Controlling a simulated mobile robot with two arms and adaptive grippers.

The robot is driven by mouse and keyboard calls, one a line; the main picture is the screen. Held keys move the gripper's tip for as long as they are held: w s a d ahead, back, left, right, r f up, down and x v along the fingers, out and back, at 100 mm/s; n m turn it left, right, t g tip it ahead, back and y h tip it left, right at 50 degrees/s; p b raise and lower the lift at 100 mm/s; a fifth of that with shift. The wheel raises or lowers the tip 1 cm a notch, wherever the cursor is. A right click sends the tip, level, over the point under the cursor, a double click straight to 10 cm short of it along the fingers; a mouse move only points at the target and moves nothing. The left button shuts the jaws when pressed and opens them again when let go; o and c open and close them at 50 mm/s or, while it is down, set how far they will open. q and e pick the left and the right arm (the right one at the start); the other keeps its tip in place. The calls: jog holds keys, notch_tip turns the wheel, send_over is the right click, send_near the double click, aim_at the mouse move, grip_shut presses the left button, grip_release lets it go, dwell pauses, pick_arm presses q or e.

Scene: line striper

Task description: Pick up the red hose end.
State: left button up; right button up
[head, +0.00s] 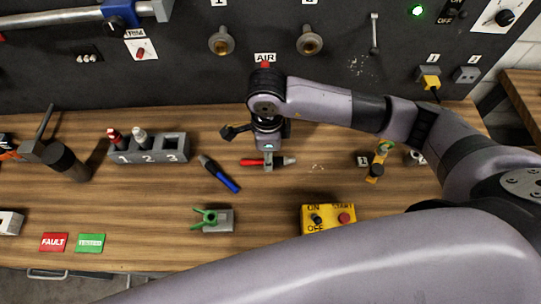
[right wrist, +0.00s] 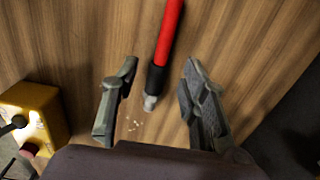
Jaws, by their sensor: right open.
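The red hose end (head: 252,162) lies on the wooden bench in the head view, its metal tip pointing right. In the right wrist view the red hose end (right wrist: 168,35) has a black collar and a pale metal tip, and runs out of the top of the picture. My right gripper (head: 268,158) is over it in the head view, hiding its middle. In the right wrist view my right gripper (right wrist: 160,75) is open, with one finger on each side of the collar and a gap at both sides. My left gripper is not in view.
A blue-handled tool (head: 222,176) lies just left. A grey numbered rack (head: 150,155) stands farther left. A green-handled valve block (head: 218,221) and a yellow switch box (head: 329,218) are nearer the front. A dark panel (head: 190,80) rises behind the bench.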

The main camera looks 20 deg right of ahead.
jog(key=shift+f, duration=1.1)
grip_shut()
